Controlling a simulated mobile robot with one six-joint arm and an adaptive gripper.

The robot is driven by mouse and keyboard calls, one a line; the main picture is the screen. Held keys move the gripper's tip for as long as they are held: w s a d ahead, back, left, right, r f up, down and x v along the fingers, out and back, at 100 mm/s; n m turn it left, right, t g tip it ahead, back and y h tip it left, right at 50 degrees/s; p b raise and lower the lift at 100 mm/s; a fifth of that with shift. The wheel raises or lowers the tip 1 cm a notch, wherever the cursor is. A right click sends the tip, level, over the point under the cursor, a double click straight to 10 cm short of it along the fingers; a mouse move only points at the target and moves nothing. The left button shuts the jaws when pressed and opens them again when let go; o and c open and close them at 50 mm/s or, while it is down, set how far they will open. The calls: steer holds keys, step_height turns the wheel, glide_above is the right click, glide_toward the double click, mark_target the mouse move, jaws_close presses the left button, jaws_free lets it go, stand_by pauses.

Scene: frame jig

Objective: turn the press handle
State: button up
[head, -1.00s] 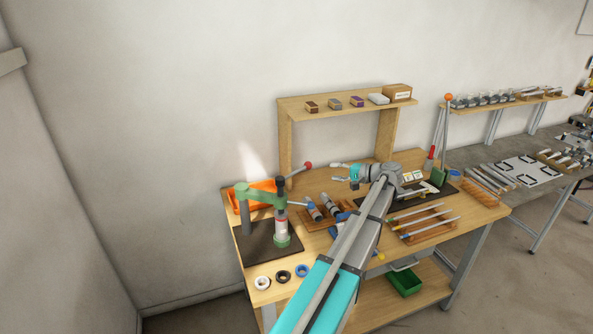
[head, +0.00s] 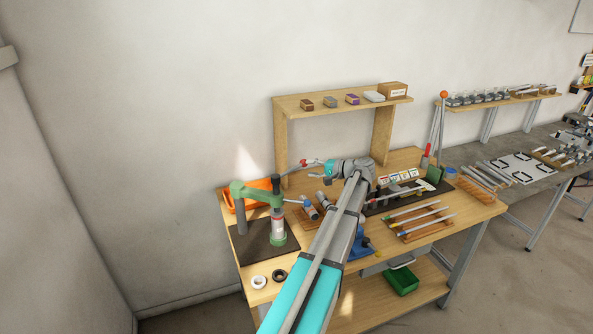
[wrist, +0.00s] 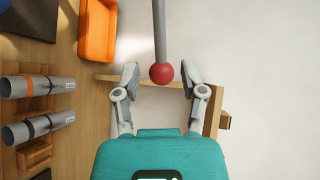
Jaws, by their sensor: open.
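The green press (head: 256,194) stands on a dark mat at the left end of the bench. Its grey handle (wrist: 160,30) ends in a red ball (wrist: 162,73). My gripper (wrist: 161,72) is open, with one finger on each side of the ball in the wrist view. I see gaps on both sides, and neither finger looks closed on it. In the head view my gripper (head: 308,168) is at the ball, which is small and partly covered there.
An orange bin (head: 262,186) sits behind the press. Grey cylinders (wrist: 38,86) lie in a wooden holder below my gripper. A wooden shelf (head: 340,98) rises behind. Rings (head: 259,282) lie at the bench's front left.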

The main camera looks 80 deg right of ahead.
mark_target(298, 167)
steer(key=shift+b+x, duration=0.5)
steer(key=shift+x, duration=2.7)
steer(key=shift+c, duration=0.2)
jaws_close()
steer(key=shift+s, duration=0.1)
